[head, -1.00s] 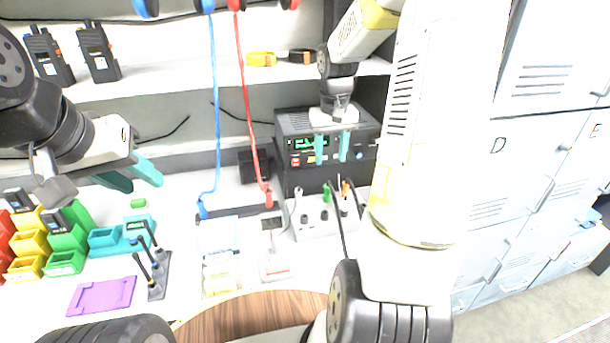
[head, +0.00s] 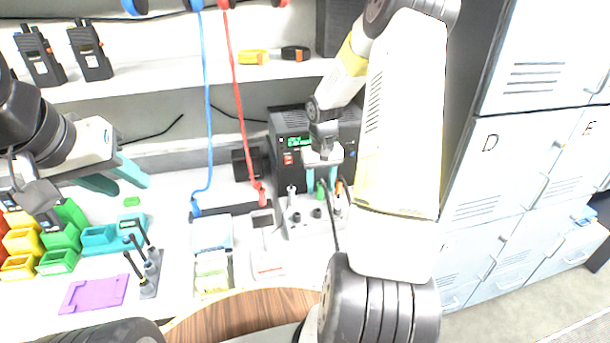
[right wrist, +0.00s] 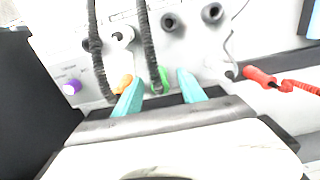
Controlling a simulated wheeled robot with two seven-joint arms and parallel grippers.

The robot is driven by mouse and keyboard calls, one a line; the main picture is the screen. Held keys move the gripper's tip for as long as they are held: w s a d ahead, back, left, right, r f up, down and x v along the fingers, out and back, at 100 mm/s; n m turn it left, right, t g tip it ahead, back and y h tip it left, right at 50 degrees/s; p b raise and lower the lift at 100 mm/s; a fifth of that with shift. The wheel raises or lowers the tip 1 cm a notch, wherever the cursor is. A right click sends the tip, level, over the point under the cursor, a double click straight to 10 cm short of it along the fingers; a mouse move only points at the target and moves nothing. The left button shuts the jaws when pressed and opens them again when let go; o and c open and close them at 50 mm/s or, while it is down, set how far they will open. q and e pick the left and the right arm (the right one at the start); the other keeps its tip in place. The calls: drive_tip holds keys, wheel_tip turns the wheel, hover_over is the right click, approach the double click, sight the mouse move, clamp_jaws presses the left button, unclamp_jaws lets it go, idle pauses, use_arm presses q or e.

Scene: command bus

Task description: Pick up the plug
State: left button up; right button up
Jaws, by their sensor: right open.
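A green plug (head: 321,192) with a dark cable stands on the white socket panel (head: 296,229) on the bench. An orange plug (head: 341,188) is just right of it. In the right wrist view the green plug (right wrist: 161,78) shows between the teal fingertips, and the orange plug (right wrist: 124,83) is beside the left finger. My right gripper (head: 322,180) is open, pointing down at the green plug; whether it touches is unclear. Which plug is meant cannot be told. My left gripper (head: 128,184) is open and empty above the bench at left.
A black power unit (head: 290,138) stands behind the panel. A red connector with a coiled cord (right wrist: 260,77) is close by. Colored bins (head: 60,240), a purple plate (head: 93,294) and a rack of antennas (head: 147,275) lie at left. Lockers (head: 500,165) are at right.

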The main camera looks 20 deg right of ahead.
clamp_jaws()
idle(0.3)
drive_tip(key=shift+r, duration=0.55)
wheel_tip(320, 180, up, 2)
drive_tip(key=shift+r, duration=0.1)
drive_tip(key=shift+s+a+r, duration=0.2)
drive_tip(key=shift+s+a, duration=0.1)
drive_tip(key=shift+s, duration=0.2)
drive_tip(key=s+a+r, duration=0.1)
drive_tip(key=s+a, duration=0.7)
drive_tip(key=s, duration=0.4)
drive_tip(key=shift+s+r, duration=0.15)
drive_tip(key=shift+s, duration=0.05)
